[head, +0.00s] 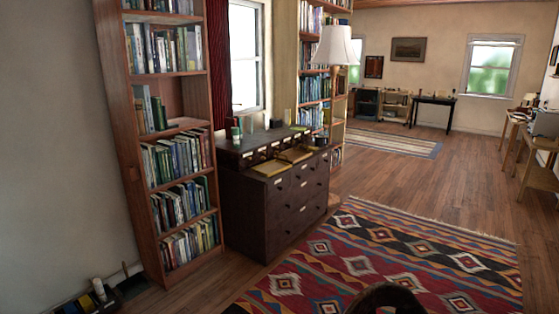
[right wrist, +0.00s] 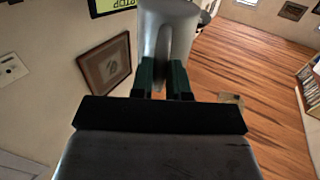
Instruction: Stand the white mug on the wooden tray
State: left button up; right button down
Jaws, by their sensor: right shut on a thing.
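In the right wrist view my right gripper (right wrist: 163,75) is shut on a pale grey-white thing, which I take to be the white mug (right wrist: 176,22). A raised strip, perhaps its handle, runs down between the dark green fingers. The top of the mug is cut off by the frame edge. Neither of my grippers shows in the head view. I cannot make out a wooden tray in either view.
In the head view a dark chest of drawers (head: 262,216) with small items on top stands beside a tall bookcase (head: 152,222). A patterned rug (head: 330,268) lies in front. A dark rounded thing (head: 386,300) shows at the bottom edge. The wooden floor beyond is open.

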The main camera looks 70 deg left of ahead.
aim_at(293, 153)
jog(key=u, duration=1.6)
jog(key=j+u, duration=0.45)
jog(key=j, duration=0.15)
jog(key=i+j+u, duration=0.2)
jog(key=j+u, duration=0.2)
jog(key=j, duration=0.2)
jog(key=i+j+z, duration=0.2)
jog(key=i, duration=0.4)
jog(key=i+j+z, duration=0.25)
jog(key=i, duration=0.3)
jog(key=i+j+z, duration=0.2)
jog(key=i+j, duration=0.25)
jog(key=i+l+z, duration=0.1)
jog(key=i, duration=0.45)
jog(key=i+l, duration=0.2)
jog(key=i, duration=0.35)
jog(key=i+l+z, duration=0.15)
jog(key=i, duration=0.45)
jog(key=i+l+u, duration=0.25)
jog(key=i+u, duration=0.15)
jog(key=i+l+u, duration=0.95)
jog(key=l+u, duration=0.35)
jog(key=l, duration=0.1)
